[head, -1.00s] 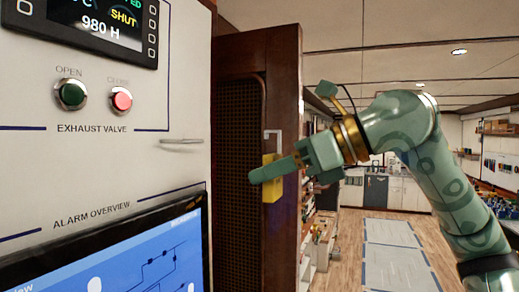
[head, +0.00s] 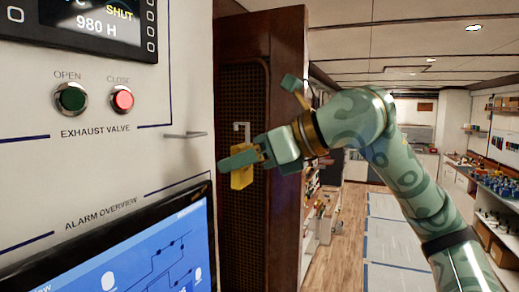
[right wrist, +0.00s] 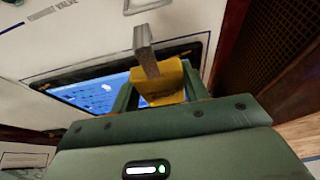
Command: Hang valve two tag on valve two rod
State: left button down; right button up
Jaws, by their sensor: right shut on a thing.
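The valve two tag (head: 242,176) is a yellow block with a pale grey hook (head: 242,130) rising from its top. My right gripper (head: 240,161) is shut on the yellow block and holds it in the air, hook upward. The right wrist view also shows the tag (right wrist: 168,86) between the fingers, its grey hook pointing up and away. My left gripper is not in view.
The white panel (head: 110,165) carries a green OPEN button (head: 71,97), a red CLOSE button (head: 121,99) and a blue screen (head: 150,265) below. A dark wooden cabinet side (head: 288,150) stands behind the tag.

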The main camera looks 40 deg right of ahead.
jog(key=w+a+p, duration=0.1)
jog(key=w, duration=0.1)
jog(key=w+a+p, duration=0.1)
jog(key=w+p, duration=0.1)
jog(key=w, duration=0.1)
jog(key=w+a+p, duration=0.1)
jog(key=w+p, duration=0.1)
jog(key=w, duration=0.1)
jog(key=shift+w+a+r, duration=0.1)
jog(key=shift+a, duration=0.1)
jog(key=shift+w+f, duration=0.2)
jog(key=shift+f, duration=0.05)
jog(key=shift+f+b, duration=0.4)
jog(key=shift+f, duration=0.05)
jog(key=shift+s, duration=0.1)
jog(key=o, duration=1)
jog(key=shift+o, duration=0.2)
